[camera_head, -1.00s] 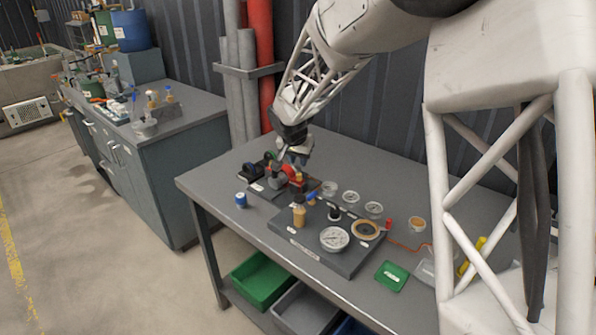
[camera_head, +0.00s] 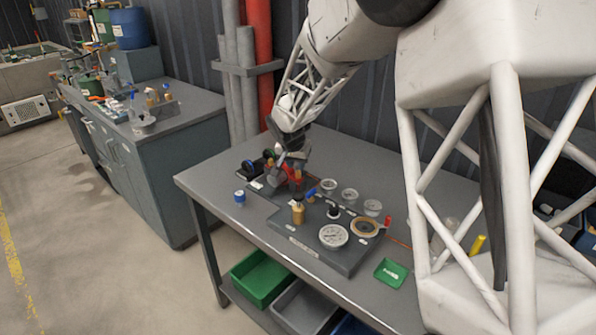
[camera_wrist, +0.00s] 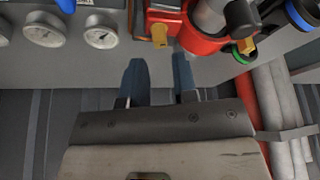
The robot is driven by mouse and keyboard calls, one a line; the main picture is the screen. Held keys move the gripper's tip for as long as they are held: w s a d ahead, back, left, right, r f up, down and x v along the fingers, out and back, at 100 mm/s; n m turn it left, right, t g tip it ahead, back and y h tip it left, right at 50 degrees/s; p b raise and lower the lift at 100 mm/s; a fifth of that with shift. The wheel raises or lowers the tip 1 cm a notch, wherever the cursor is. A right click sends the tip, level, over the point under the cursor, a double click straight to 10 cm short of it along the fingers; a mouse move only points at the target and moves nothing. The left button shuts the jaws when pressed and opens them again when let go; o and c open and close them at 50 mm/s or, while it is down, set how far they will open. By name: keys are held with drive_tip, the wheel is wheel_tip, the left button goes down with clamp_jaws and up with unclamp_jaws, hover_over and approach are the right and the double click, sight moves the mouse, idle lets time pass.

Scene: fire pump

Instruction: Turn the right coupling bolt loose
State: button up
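A red coupling (camera_head: 292,173) sits on a dark unit on the grey table, partly hidden by my gripper (camera_head: 291,157). In the wrist view the red coupling (camera_wrist: 195,38) is at the top, with a brass bolt (camera_wrist: 160,36) on its left and another brass bolt (camera_wrist: 246,46) on its right. My gripper (camera_wrist: 158,62) has two blue-grey fingers, spread apart with nothing between them. The fingertips are just below the left brass bolt in the picture. I cannot tell which bolt the task calls right.
Gauges (camera_head: 333,236) and a brass cylinder (camera_head: 298,212) stand on the dark panel in front. A blue-and-white cap (camera_head: 239,198) and a green tray (camera_head: 391,272) lie on the table. Grey and red pipes (camera_head: 262,60) run up the wall behind.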

sight(298, 172)
drive_tip(key=shift+x, duration=2.35)
clamp_jaws()
